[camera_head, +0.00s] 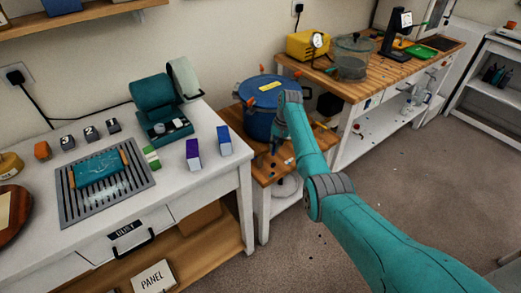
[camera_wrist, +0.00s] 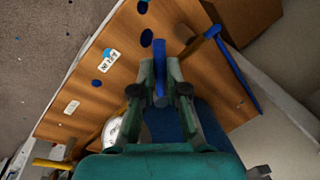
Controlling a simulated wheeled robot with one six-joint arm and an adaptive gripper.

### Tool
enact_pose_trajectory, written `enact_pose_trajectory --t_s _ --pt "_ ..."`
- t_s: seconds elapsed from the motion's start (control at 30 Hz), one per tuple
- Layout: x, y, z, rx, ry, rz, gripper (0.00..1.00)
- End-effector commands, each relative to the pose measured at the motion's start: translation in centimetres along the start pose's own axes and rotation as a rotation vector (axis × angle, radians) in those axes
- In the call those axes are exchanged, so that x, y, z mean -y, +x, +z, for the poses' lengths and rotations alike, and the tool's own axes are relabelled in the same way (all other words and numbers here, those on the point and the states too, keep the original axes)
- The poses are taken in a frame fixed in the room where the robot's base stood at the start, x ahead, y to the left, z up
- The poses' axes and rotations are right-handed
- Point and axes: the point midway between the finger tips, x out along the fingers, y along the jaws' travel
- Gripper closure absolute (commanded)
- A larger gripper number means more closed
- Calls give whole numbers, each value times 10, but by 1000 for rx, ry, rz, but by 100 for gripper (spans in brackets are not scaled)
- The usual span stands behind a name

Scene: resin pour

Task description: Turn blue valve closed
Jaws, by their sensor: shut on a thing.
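The blue valve (camera_wrist: 159,62) shows in the wrist view as a narrow upright blue lever. My gripper (camera_wrist: 160,72) has its two fingers closed on either side of it. In the head view my gripper (camera_head: 276,148) is at the front of the large blue pot (camera_head: 258,118), low on its side. The valve is too small and too covered by my arm to make out there. The pot stands on a low wooden-topped stand (camera_head: 262,172) and has orange clamps and a yellow label on top.
In the wrist view, the wooden top has blue spots and small white labels (camera_wrist: 108,60), with a round white gauge (camera_wrist: 112,132) near the pot. A white bench (camera_head: 200,195) is left of the stand; another wooden-topped bench (camera_head: 350,85) is behind. Open floor lies right.

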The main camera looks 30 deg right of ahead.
Motion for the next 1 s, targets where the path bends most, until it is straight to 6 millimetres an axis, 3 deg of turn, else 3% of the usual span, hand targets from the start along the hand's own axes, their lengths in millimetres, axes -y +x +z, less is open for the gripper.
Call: enact_pose_trajectory --t_s 0.6,1.0 --pt "-20 -4 -8 106 -531 2 100" --pt "-23 -4 -10 140 -695 1 100"
